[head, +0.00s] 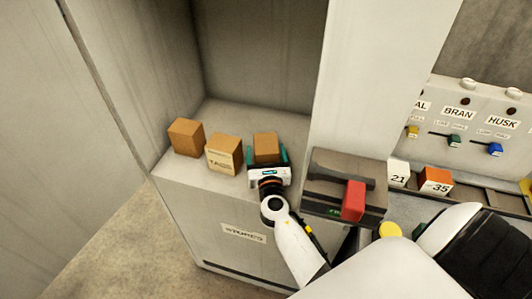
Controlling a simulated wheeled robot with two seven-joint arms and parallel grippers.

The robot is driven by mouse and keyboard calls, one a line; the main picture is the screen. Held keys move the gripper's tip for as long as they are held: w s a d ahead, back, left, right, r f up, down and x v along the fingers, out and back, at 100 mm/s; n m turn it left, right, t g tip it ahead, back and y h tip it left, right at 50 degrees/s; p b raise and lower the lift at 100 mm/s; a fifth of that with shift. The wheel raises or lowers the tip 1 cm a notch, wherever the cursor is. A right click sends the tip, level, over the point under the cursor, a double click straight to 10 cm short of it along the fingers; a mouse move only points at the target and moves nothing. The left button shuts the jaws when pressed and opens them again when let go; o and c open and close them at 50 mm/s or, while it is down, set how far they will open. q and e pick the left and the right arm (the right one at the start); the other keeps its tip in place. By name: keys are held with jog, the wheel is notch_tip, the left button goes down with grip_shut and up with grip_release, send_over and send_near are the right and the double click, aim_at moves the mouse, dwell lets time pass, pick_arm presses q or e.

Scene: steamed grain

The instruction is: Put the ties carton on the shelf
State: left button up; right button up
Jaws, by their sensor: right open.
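Three brown cartons stand on the pale shelf (278,113) in the recess of the cabinet. The left carton (187,137) shows no readable label. The middle carton (223,154) has dark print on its front that I cannot read surely. The right carton (266,148) stands between the teal fingers of my right gripper (267,158); its front is partly hidden by the gripper, so I cannot read whether it is the ties carton. My right gripper is open around it, reaching in from the front. My left gripper is not in view.
A dark grey machine with a red block (353,201) stands right of the recess, close to my right arm. Farther right are blocks marked 21 (398,174) and 35 (435,181), below a panel labelled BRAN and HUSK (498,121). The shelf's back is clear.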

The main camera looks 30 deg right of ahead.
jog(key=shift+r, duration=0.3)
jog(key=v, duration=0.3)
jog(key=b+v, duration=0.1)
jog(key=v, duration=0.3)
jog(key=b+v, duration=0.1)
jog(key=v, duration=0.3)
jog(key=shift+f, duration=0.25)
jog(key=shift+s+a+r, duration=0.1)
jog(key=shift+s+a, duration=0.15)
jog(key=shift+s, duration=0.25)
